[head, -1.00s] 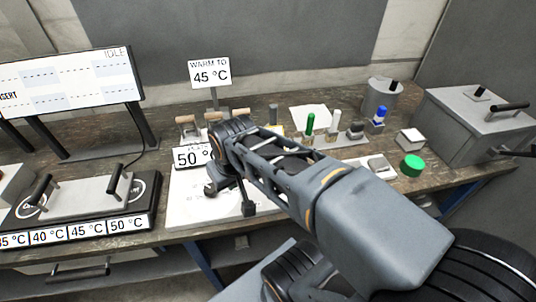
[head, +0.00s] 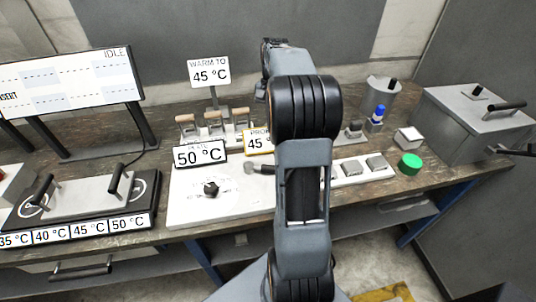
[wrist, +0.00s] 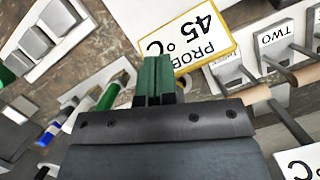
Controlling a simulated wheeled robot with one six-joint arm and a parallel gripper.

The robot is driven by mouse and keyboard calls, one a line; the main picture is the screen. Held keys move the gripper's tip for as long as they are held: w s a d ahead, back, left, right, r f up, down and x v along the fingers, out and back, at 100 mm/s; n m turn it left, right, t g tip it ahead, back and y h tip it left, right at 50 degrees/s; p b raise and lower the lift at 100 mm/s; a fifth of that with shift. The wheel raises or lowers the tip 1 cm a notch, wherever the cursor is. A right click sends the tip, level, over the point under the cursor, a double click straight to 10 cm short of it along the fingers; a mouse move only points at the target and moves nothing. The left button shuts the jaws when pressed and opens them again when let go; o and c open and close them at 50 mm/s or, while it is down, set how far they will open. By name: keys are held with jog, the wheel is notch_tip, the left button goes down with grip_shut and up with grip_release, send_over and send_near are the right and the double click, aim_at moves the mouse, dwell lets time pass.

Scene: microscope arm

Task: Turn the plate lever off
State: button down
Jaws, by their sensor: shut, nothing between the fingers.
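Several levers with wooden handles stand in a row at the back of the white panel, among them a left one (head: 186,120), a middle one (head: 214,118) and a right one (head: 240,115). I cannot tell which is the plate lever. Two wooden handles, one (wrist: 258,93) and another (wrist: 305,75), show at the right of the wrist view, near a label reading TWO (wrist: 276,36). My gripper (wrist: 155,75), with green fingertips, is shut and empty beside the PROBE 45 °C sign (wrist: 190,38), apart from the handles. In the head view my arm hides the fingers.
The PLATE 50 °C sign (head: 200,153) stands in front of the levers. A black knob (head: 210,188) is on the white panel (head: 190,212). A WARM TO 45 °C sign (head: 209,72) rises behind.

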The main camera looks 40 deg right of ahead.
aim_at(262, 169)
jog(key=shift+f, duration=0.1)
jog(key=x, duration=0.9)
jog(key=shift+a, duration=0.1)
jog(key=shift+s+a+f, duration=0.25)
jog(key=shift+s+a, duration=0.25)
jog(key=shift+s+a+f, duration=0.3)
jog(key=shift+s+a, duration=0.15)
jog(key=shift+s+a+f+p, duration=0.2)
jog(key=shift+s+a+p, duration=0.1)
jog(key=shift+s+a, duration=0.2)
